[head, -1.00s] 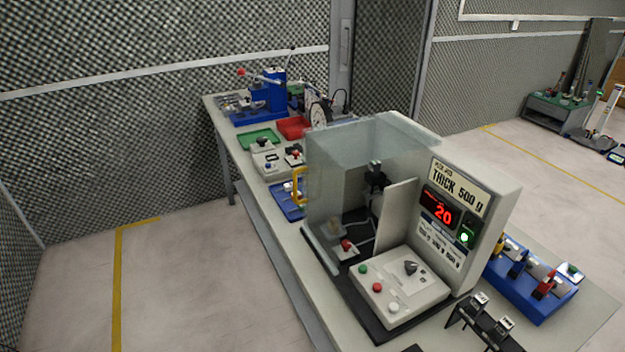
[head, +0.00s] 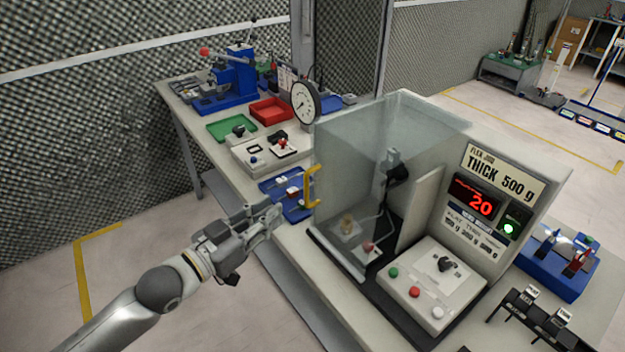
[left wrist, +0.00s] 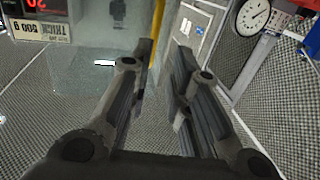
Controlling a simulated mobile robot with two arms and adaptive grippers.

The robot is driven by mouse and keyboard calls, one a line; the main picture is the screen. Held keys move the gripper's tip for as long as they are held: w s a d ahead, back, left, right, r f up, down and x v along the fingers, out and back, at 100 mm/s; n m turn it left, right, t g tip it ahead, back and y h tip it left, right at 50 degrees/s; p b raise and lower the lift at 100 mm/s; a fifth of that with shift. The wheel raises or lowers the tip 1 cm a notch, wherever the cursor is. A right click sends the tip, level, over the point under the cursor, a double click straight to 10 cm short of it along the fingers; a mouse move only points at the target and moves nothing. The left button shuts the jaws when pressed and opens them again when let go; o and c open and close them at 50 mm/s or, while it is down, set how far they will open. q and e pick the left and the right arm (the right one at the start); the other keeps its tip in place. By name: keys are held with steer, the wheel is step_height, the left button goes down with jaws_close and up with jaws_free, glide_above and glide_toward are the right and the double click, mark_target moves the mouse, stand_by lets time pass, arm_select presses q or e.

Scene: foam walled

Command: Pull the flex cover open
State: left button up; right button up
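The flex cover (head: 345,165) is a clear box-like guard on the flex jig in the head view. It stands closed around the jig's dark mechanism. Its yellow handle (head: 312,187) is on its left edge. My left gripper (head: 268,214) is a little left of and below the handle in the head view, apart from it. In the left wrist view the two fingers (left wrist: 163,65) are spread and empty, with the yellow handle (left wrist: 157,45) beyond the gap between their tips. The clear cover (left wrist: 90,75) fills the left of that view. My right gripper is not in view.
The control box (head: 432,283) with several buttons sits in front of the cover. Behind the handle are a blue tray (head: 270,186), a red tray (head: 271,110), a green tray (head: 231,127) and a dial gauge (head: 305,102). The floor left of the bench is clear.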

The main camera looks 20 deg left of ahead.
mark_target(305, 188)
arm_select(q)
steer(key=x, duration=0.3)
steer(key=p+x, duration=0.1)
steer(key=x, duration=0.2)
steer(key=r+p+x, duration=0.1)
steer(key=x, duration=0.2)
steer(key=shift+s+d+r, duration=0.1)
steer(key=shift+s+d, duration=0.05)
steer(key=shift+d, duration=0.3)
steer(key=shift+w+d+p, duration=0.3)
steer(key=shift+w, duration=0.35)
steer(key=shift+w+d, duration=0.1)
steer(key=shift+w, duration=0.05)
steer(key=shift+c, duration=0.4)
jaws_close()
